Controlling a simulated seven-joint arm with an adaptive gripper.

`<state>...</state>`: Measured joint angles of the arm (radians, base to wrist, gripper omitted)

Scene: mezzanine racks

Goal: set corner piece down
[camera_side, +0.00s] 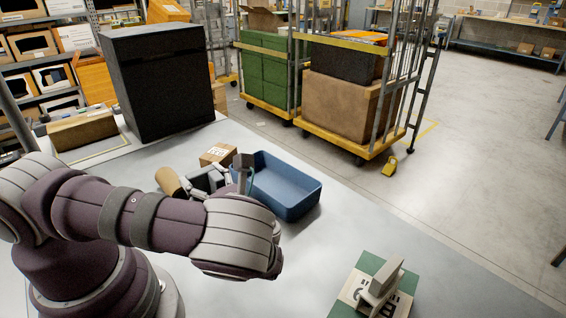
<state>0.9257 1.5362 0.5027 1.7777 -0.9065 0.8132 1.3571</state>
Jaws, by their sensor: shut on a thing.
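My gripper (190,186) shows behind my wrist, left of the blue tray. It is shut on a tan-brown piece (167,181), which I take to be the corner piece. This piece sticks out at the left of the fingers and is tilted. The fingers are small and partly hidden, so its exact shape and any gap to the table are unclear. A green board (402,304) with printed pale markings lies on the table at the lower right. Grey-beige angled pieces (385,276) stand on the board.
A blue tray (300,205) stands right of my gripper, with a small cardboard box (217,154) behind the gripper. A large black box (160,85) stands at the back left. The table (335,235) is clear between tray and board.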

